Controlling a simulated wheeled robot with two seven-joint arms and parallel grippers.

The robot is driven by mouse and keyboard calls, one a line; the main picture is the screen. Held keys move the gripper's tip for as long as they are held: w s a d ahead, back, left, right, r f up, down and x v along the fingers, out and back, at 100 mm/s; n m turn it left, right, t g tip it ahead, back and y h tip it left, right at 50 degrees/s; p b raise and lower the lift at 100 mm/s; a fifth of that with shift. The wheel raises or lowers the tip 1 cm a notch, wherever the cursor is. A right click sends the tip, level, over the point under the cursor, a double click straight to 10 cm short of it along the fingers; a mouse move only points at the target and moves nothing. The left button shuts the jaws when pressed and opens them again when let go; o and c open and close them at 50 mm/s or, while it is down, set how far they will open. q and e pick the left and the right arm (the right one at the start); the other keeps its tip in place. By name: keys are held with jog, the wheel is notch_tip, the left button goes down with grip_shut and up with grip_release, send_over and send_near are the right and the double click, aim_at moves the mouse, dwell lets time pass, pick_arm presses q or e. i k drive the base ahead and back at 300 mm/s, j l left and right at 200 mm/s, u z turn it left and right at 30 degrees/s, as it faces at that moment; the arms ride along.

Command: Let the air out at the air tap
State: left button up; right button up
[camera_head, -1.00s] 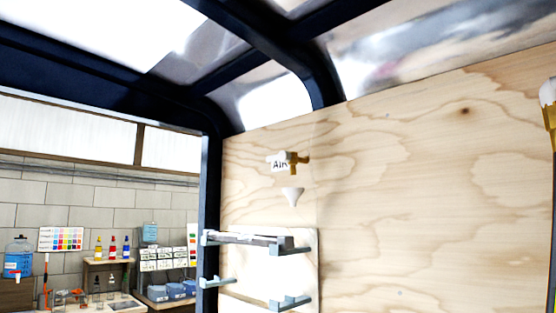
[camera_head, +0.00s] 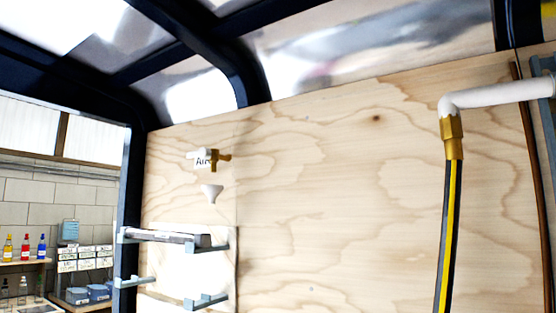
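The air tap (camera_head: 222,156) is a small brass fitting on the plywood wall, left of the middle in the head view. A white label reading "AIR" (camera_head: 203,160) is at its left, partly covered by a white piece above it. I cannot tell from here whether the tap is open or shut. Neither of my grippers shows in the view.
Below the funnel, grey brackets hold a flat shelf-like piece (camera_head: 165,237). At the right, a white pipe (camera_head: 498,95) meets a brass fitting with a yellow-and-black hose (camera_head: 449,235) hanging down. The plywood wall (camera_head: 340,200) between is bare. Bottles and boxes stand at the far left.

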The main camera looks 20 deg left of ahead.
aim_at(203, 153)
jog(key=j+z, duration=0.2)
jog(key=z, duration=0.2)
jog(key=j+z, duration=0.2)
jog(key=z, duration=0.15)
jog(key=j+z, duration=0.2)
jog(key=z, duration=0.2)
jog(key=j+z, duration=0.2)
jog(key=z, duration=0.2)
jog(key=k+j+z, duration=0.8)
jog(key=j, duration=0.15)
jog(key=k+j+z, duration=0.4)
jog(key=k+j, duration=0.25)
jog(key=k, duration=0.2)
jog(key=k+j+z, duration=0.1)
jog(key=k+j, duration=0.15)
jog(key=k, duration=0.2)
jog(key=k+j, duration=0.2)
jog(key=k, duration=0.25)
jog(key=k+j+z, duration=0.1)
jog(key=k, duration=0.35)
jog(key=j, duration=0.1)
